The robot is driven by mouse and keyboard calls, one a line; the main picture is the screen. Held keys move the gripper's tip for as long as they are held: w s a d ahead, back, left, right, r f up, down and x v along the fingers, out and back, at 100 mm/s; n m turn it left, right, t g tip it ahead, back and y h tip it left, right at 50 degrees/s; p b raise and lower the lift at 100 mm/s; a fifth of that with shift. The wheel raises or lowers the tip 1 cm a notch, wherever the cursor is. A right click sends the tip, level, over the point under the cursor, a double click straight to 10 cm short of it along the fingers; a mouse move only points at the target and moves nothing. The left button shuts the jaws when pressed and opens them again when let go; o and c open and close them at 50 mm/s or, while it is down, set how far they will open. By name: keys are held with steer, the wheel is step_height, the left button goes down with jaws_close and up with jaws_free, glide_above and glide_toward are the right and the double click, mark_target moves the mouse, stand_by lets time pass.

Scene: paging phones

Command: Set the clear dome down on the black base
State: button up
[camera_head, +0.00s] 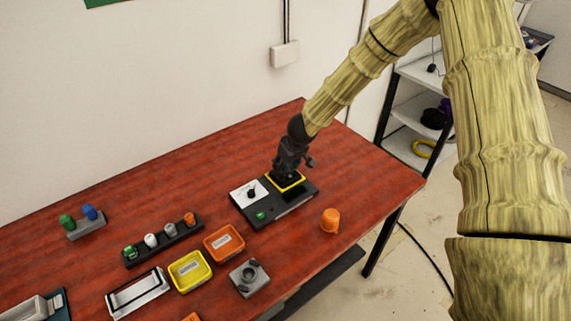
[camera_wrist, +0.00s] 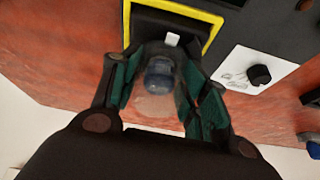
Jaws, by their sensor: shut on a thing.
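My gripper (camera_wrist: 160,85) is shut on the clear dome (camera_wrist: 157,106), a see-through piece between the green-padded fingers; a dark blue part shows in or through it. In the head view my gripper (camera_head: 288,175) is over the yellow-framed end of the dark panel, and the dome cannot be made out there. The black base (camera_wrist: 170,20) lies inside the yellow frame (camera_wrist: 216,28), just beyond the fingertips in the wrist view. Whether the dome touches the base cannot be told.
The dark panel (camera_head: 275,209) also bears a white plate with a black knob (camera_head: 251,192) and a green button (camera_head: 261,215). An orange cup-like piece (camera_head: 330,220) stands to its right. Orange (camera_head: 224,255) and yellow (camera_head: 203,283) trays and a grey block (camera_head: 249,289) lie in front.

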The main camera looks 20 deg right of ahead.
steer(key=o, duration=1.1)
steer(key=o, duration=0.3)
steer(key=shift+r, duration=0.15)
steer(key=shift+r+p, duration=3.15)
steer(key=shift+p, duration=0.95)
steer(key=shift+a, duration=0.1)
